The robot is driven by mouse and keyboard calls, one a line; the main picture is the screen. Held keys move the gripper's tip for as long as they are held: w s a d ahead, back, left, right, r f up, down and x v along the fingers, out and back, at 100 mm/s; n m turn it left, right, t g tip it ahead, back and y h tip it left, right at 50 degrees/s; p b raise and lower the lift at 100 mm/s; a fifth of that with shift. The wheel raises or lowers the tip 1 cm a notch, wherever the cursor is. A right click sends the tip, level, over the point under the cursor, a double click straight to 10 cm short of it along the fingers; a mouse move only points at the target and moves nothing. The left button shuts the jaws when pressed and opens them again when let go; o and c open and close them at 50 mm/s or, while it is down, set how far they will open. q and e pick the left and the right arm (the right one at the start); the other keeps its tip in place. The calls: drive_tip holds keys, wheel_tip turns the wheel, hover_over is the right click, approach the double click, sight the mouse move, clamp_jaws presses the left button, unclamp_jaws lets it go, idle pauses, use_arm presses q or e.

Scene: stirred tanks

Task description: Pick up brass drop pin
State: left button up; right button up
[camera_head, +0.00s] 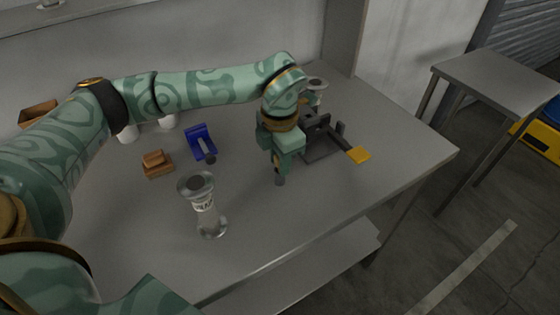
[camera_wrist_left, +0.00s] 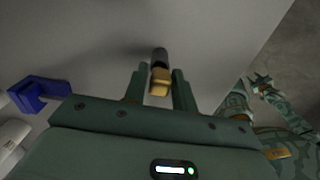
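The brass drop pin (camera_wrist_left: 160,82) shows in the left wrist view as a brass block with a dark round end pointing away from the camera. In the head view my left gripper (camera_head: 279,168) points down over the table, right of the middle. A dark tip (camera_head: 280,180) shows below its fingers; whether it touches the table I cannot tell. Part of my right arm shows at the right of the left wrist view, and its small gripper end (camera_wrist_left: 262,82) is unclear.
On the table (camera_head: 270,235) stand a clear labelled vessel (camera_head: 205,207), a blue bracket (camera_head: 200,143) and a wooden block (camera_head: 156,163). The front right of the table is clear.

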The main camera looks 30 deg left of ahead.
use_arm(q)
clamp_jaws()
wheel_tip(320, 180, up, 10)
drive_tip(key=p, duration=0.2)
drive_tip(key=shift+p, duration=0.3)
